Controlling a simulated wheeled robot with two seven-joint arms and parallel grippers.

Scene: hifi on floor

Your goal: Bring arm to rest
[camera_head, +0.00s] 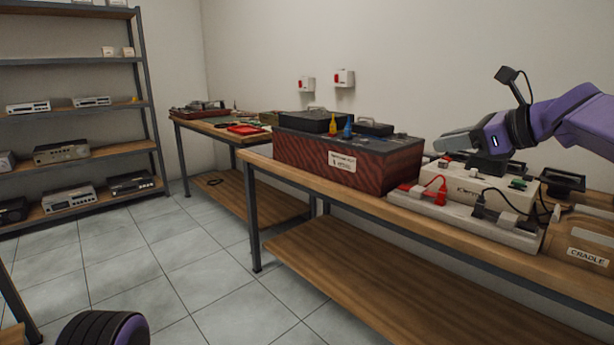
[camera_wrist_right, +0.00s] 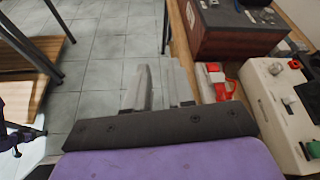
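My right arm comes in from the right in the head view. Its right gripper (camera_head: 458,143) points left above the workbench, over the front of the cream device. In the right wrist view its two grey fingers (camera_wrist_right: 158,88) stand apart with a narrow gap, and nothing shows between them. Floor and the bench edge show beyond the fingertips. My left gripper cannot be made out in the head view. A purple and black rounded part at the bottom left there looks like part of my own body.
The workbench (camera_head: 330,222) carries a dark red box (camera_head: 345,165), a cream device (camera_head: 465,189) with red and black leads, and a tan cradle (camera_head: 584,240). A second table (camera_head: 215,131) and a shelf rack (camera_head: 78,60) with electronics stand behind. The tiled floor at left is clear.

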